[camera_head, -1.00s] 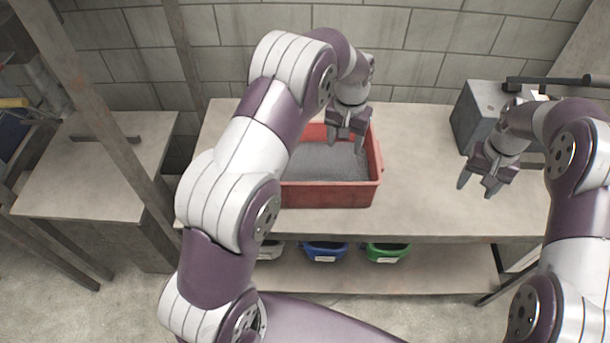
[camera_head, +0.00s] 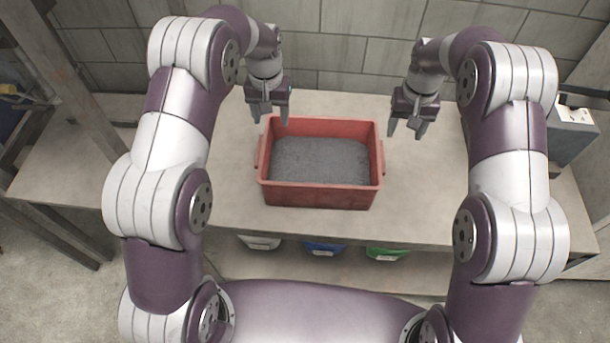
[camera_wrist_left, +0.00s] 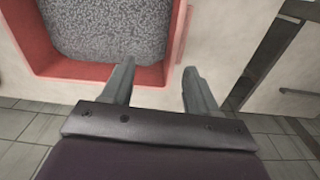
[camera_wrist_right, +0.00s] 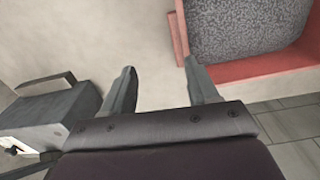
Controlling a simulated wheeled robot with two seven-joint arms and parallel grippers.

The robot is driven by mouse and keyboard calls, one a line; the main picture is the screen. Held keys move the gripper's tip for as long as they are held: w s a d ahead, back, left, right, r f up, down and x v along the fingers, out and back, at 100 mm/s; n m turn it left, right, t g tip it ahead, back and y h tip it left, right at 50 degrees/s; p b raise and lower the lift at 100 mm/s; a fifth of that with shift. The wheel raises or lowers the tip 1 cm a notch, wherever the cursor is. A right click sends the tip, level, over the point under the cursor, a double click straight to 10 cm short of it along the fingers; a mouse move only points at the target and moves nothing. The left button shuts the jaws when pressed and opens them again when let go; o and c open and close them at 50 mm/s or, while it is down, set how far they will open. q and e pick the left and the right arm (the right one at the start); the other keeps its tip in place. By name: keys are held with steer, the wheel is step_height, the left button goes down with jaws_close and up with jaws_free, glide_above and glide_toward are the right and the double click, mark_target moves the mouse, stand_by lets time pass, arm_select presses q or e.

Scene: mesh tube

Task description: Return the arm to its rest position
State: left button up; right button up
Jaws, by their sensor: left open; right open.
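My left gripper (camera_head: 270,118) hangs above the back left corner of the red bin (camera_head: 320,194), open with nothing between its fingers. In the left wrist view its two fingers (camera_wrist_left: 157,80) are spread apart near a bin corner. My right gripper (camera_head: 406,132) hangs over the bench to the right of the bin, open and empty. In the right wrist view its fingers (camera_wrist_right: 161,78) are spread, one close to the bin's edge in the picture. Both arms are bent, one on each side of the bin.
The bin holds grey granules (camera_head: 318,162) and stands on the bench (camera_head: 230,205). A grey box (camera_head: 570,137) is at the right, partly behind my right arm. A blue bin (camera_head: 324,248) and a green bin (camera_head: 388,253) sit below. A post (camera_head: 85,85) stands left.

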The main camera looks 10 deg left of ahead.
arm_select(q)
steer(key=s+a+r, duration=0.1)
steer(key=s+r, duration=0.1)
steer(key=s, duration=0.9)
steer(key=s+a+r+t, duration=0.1)
steer(key=s+r, duration=0.1)
steer(key=s, duration=1)
steer(key=shift+r, duration=0.35)
arm_select(e)
steer(key=s+d+r, duration=0.1)
steer(key=s+r, duration=0.1)
steer(key=s, duration=0.9)
steer(key=s+d+r+t, duration=0.1)
steer(key=s+r, duration=0.1)
steer(key=s, duration=1)
steer(key=shift+d+r, duration=0.25)
steer(key=shift+d, duration=0.15)
arm_select(q)
steer(key=shift+s, duration=0.1)
arm_select(e)
steer(key=shift+s, duration=0.15)
